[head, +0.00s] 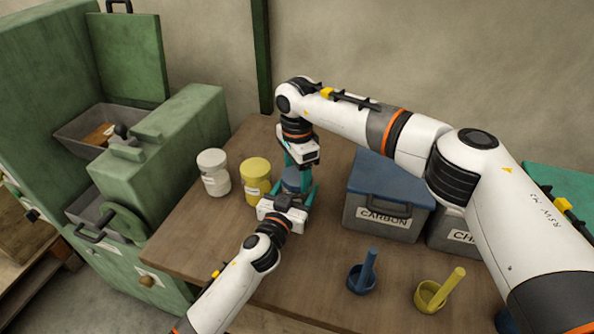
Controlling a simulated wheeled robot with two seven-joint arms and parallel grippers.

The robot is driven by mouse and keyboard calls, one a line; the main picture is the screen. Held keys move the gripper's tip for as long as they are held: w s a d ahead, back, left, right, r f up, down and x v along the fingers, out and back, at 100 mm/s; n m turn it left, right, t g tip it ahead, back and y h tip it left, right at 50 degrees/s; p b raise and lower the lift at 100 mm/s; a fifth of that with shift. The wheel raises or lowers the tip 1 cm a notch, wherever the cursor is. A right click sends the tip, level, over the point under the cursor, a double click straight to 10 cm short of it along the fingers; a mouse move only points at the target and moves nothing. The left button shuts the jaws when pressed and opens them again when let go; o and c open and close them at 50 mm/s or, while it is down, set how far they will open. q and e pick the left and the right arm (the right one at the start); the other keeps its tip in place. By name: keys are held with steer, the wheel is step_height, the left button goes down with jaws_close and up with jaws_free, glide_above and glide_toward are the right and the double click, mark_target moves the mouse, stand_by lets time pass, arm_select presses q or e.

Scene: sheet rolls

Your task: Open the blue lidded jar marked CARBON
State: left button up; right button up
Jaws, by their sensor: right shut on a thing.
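A blue jar (291,180) stands on the wooden table, largely hidden between my two grippers. Its label is hidden, so I cannot read a name on it. My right gripper (299,170) points down from above, shut on the top of the jar, where its lid sits. My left gripper (290,195) reaches in from the front at the jar's lower part, with a teal finger on each side. I cannot tell whether it touches the jar or is closed on it. I see no gap between lid and jar.
A white jar (214,172) and a yellow jar (256,178) stand close on the left. A blue-lidded box marked CARBON (370,228) stands right, beside another labelled box (452,238). A blue cup (357,283) and a yellow cup (427,299) with upright handles stand in front. Green machinery (185,135) borders the table.

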mark_target(297, 175)
arm_select(q)
steer(key=shift+f, duration=0.1)
arm_select(e)
steer(key=shift+r, duration=0.15)
steer(key=shift+r, duration=0.85)
steer(key=shift+r, duration=2.05)
arm_select(q)
steer(key=o, duration=2)
steer(key=shift+c, duration=0.2)
steer(key=shift+s, duration=0.1)
